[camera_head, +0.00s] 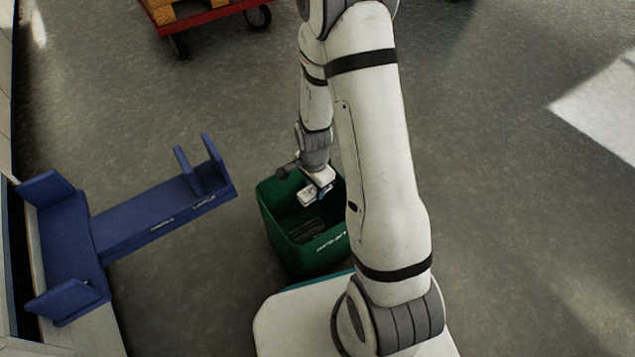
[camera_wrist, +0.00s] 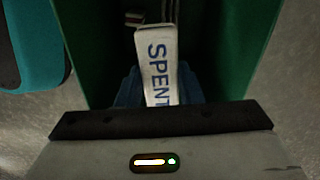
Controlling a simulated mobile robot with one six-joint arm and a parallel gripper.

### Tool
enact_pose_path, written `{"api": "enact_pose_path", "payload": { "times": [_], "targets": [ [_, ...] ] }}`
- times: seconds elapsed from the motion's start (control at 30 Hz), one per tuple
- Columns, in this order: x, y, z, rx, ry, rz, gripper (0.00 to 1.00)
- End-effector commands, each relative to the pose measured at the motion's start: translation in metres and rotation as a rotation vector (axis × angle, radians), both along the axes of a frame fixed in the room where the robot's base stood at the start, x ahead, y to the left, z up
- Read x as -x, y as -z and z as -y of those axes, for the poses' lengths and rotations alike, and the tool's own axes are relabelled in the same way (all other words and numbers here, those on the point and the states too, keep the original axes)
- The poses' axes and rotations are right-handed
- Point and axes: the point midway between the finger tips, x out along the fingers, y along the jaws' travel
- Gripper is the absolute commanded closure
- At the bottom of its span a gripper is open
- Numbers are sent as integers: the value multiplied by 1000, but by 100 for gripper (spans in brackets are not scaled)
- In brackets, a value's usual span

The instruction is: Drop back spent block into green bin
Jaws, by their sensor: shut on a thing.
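The spent block is a white block (camera_wrist: 157,62) with blue "SPENT" lettering in the wrist view. In the head view the white block (camera_head: 309,196) shows small above the opening of the green bin (camera_head: 290,252). My gripper (camera_head: 318,184) is shut on the block at the bin's mouth. The green bin's wall also shows in the wrist view (camera_wrist: 232,40), on both sides of the block. Dark items lie inside the bin, too dim to make out. The fingers are mostly hidden in the wrist view.
A blue fixture (camera_head: 150,222) with upright plates stands left of the bin. A red cart (camera_head: 215,16) with a wooden load is at the top. My arm covers the bin's right side. Open grey floor lies around.

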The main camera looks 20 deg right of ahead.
Motion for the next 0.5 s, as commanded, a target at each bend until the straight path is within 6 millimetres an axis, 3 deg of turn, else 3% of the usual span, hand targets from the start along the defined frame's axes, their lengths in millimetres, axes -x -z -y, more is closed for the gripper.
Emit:
{"api": "enact_pose_path", "payload": {
  "times": [0.1, 0.37, 0.4, 0.5],
  "targets": [
    [0, 12, 0, 0, -1, 0, 88],
    [0, 12, 0, 0, -1, 0, 88],
    [0, 12, 0, 0, -1, 0, 66],
    [0, 12, -1, 0, -2, 0, 57]
  ]
}}
